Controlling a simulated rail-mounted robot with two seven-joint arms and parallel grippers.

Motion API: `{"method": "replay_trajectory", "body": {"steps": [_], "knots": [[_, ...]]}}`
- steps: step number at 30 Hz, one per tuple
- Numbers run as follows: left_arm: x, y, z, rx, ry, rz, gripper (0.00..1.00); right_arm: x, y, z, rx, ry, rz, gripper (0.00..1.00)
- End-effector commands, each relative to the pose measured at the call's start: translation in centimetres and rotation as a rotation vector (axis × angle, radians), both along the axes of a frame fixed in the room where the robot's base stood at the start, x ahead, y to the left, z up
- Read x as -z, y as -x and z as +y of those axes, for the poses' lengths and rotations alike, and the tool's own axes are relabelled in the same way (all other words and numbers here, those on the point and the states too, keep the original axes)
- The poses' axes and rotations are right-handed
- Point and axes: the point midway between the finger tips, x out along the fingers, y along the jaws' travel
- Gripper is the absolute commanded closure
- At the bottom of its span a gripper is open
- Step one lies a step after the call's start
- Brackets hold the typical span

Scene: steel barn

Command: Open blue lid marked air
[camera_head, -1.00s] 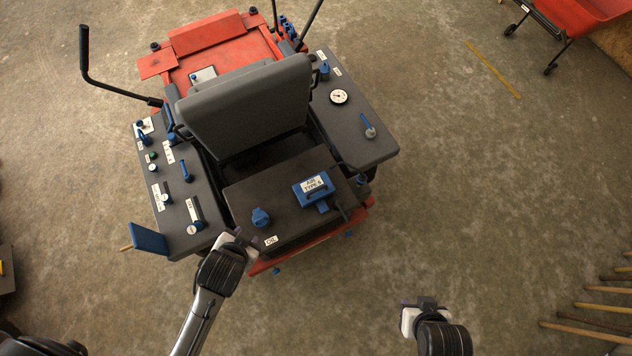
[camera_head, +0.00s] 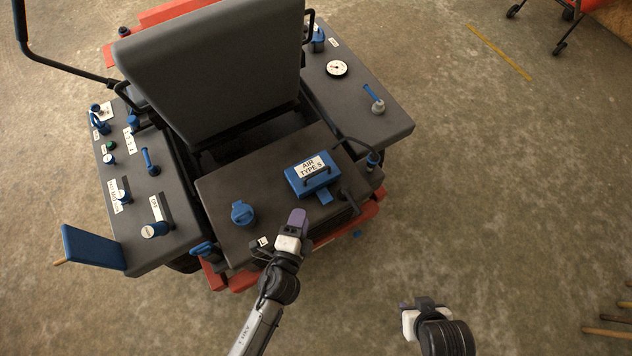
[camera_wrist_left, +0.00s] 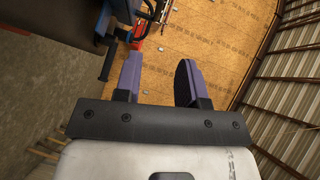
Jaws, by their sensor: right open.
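The blue lid marked AIR TYPE 5 (camera_head: 312,175) lies shut on the dark platform at the front of the seat in the head view. It has a dark handle across it and a small blue tab at its front edge. My left gripper (camera_head: 298,217) is just in front of and left of the lid, apart from it. Its two purple fingers stand apart with nothing between them in the left wrist view (camera_wrist_left: 161,80). The lid cannot be made out in the wrist view. My right gripper (camera_head: 406,312) is open and empty at lower right, away from the machine.
A blue cap (camera_head: 242,213) sits left of the lid. A black hose or lever (camera_head: 350,200) is just right of it. The grey seat (camera_head: 215,70) rises behind. Side panels carry blue levers and gauges. Open floor (camera_head: 490,200) lies to the right.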

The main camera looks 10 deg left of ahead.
Motion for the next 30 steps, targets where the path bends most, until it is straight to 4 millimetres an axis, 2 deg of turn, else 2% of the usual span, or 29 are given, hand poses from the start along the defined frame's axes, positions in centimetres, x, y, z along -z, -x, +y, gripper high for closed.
{"method": "replay_trajectory", "body": {"steps": [5, 21, 30], "knots": [[0.6, -1.4, -0.7, 0.019, -0.016, -0.015, 0.63, 0.4, 0.0, 0.1, 0.001, -0.003, -0.002, 0.57], [1.9, -10.6, -2.1, 0.018, -0.015, -0.014, 0.63, 1.1, -0.1, 0.3, 0.006, -0.01, -0.005, 0.57], [2.2, -13.2, -2.5, 0.017, -0.014, -0.012, 0.63, 1.5, -0.1, 0.2, 0.005, -0.008, -0.004, 0.57]]}}
